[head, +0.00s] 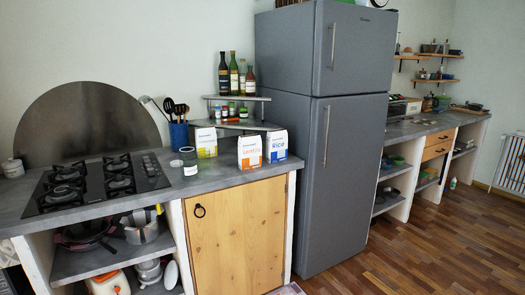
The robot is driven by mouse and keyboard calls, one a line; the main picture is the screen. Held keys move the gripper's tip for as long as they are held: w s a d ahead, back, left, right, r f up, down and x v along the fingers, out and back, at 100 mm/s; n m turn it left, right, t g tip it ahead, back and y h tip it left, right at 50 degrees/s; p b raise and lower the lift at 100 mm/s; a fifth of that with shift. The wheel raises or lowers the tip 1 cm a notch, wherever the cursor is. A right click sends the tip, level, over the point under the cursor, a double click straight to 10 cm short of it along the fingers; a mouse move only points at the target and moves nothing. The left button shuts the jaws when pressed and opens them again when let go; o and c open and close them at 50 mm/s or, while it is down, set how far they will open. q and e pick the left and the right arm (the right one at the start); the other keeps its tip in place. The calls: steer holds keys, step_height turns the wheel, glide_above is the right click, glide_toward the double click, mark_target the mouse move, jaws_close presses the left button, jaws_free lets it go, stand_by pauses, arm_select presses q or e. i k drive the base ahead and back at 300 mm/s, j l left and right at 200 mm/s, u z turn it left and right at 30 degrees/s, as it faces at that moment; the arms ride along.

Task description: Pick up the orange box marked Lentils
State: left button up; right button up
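The orange and white box marked Lentils (250,152) stands upright near the front edge of the grey counter. A blue and white box marked Rice (276,146) stands close to its right. A yellow and white box (206,142) stands behind it to the left. Neither of my grippers shows in the head view.
The counter (215,181) holds a gas hob (95,183) on the left and a glass jar (189,160) left of the boxes. A utensil pot (179,135) and a small bottle shelf (238,98) stand behind. A tall grey fridge (310,180) blocks the right. Floor is clear at front right.

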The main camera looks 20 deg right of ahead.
mark_target(249, 146)
steer(key=i+j+z, duration=0.15)
steer(key=i, duration=2.4)
steer(key=l, duration=0.1)
